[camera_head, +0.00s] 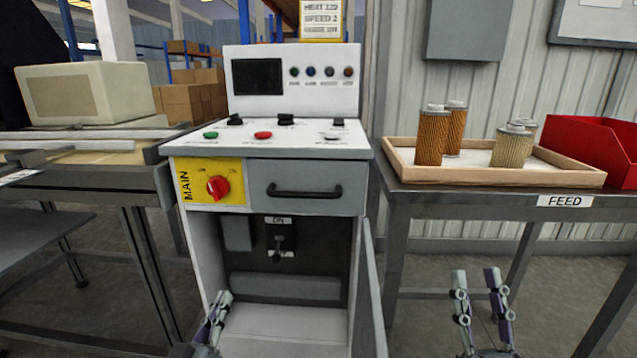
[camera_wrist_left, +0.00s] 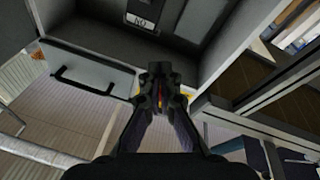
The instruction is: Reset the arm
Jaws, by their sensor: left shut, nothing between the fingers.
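My left gripper (camera_head: 222,298) is in front of the lower left of the white machine cabinet (camera_head: 212,262). Its fingers are shut and empty; in the left wrist view the fingertips (camera_wrist_left: 159,72) meet. My right gripper (camera_head: 476,275) is at the lower right, below the feed table, with its two fingers apart and nothing between them. The cabinet's lower compartment is open, and a black lever switch (camera_head: 281,243) sits on its back wall under a label. A red rotary switch (camera_head: 218,187) is on the yellow MAIN plate. My left gripper appears apart from both switches.
The compartment door (camera_head: 372,290) stands open at the right. A drawer with a black handle (camera_head: 304,191) is above. The feed table holds a wooden tray (camera_head: 500,176) with several filter cartridges (camera_head: 432,137) and a red bin (camera_head: 590,150). A workbench (camera_head: 90,185) stands left.

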